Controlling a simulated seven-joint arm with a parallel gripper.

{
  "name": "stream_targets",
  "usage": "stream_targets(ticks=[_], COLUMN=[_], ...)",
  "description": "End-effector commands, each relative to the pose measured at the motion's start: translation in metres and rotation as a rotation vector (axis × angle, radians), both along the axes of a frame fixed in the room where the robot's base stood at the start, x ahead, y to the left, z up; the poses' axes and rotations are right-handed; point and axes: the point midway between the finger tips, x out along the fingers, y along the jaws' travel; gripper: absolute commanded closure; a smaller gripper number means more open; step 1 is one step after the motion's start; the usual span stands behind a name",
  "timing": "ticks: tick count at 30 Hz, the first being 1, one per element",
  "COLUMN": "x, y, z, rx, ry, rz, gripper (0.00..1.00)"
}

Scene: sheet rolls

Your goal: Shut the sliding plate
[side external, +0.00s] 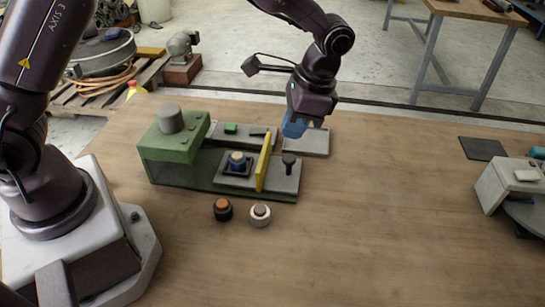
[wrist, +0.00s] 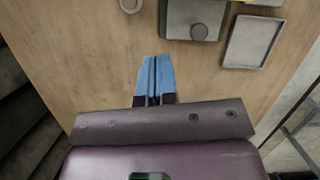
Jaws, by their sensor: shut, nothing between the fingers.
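Only a sliver of yellow shows at the top edge of the wrist view (wrist: 271,2). My gripper (side external: 293,128) has blue fingers. They are closed together and empty in the wrist view (wrist: 154,62), over bare table off the machine's knob end. It is apart from the plate; its exact height is unclear.
A shallow grey tray (side external: 318,147) lies beside the machine at its far right. Two round buttons (side external: 223,209) (side external: 260,214) stand in front of it. A dark flat pad (side external: 482,148) and a grey device (side external: 507,183) are at the right. The table between is clear.

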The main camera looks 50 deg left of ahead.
Motion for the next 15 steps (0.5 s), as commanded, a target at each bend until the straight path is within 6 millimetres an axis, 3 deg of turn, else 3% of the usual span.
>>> stream_targets(ticks=[1, 4, 8, 11, 15], x=[0.009, 0.026, 0.044, 0.041, 0.036], y=[-0.006, -0.012, -0.012, -0.009, -0.004], z=[-0.016, -0.031, -0.018, -0.017, -0.031], rx=[0.009, 0.024, 0.03, 0.038, 0.037], ry=[0.034, 0.073, 0.064, 0.092, 0.095], rz=[-0.036, -0.103, -0.161, -0.196, -0.199], gripper=[1.0, 1.0, 1.0, 1.0, 1.0])
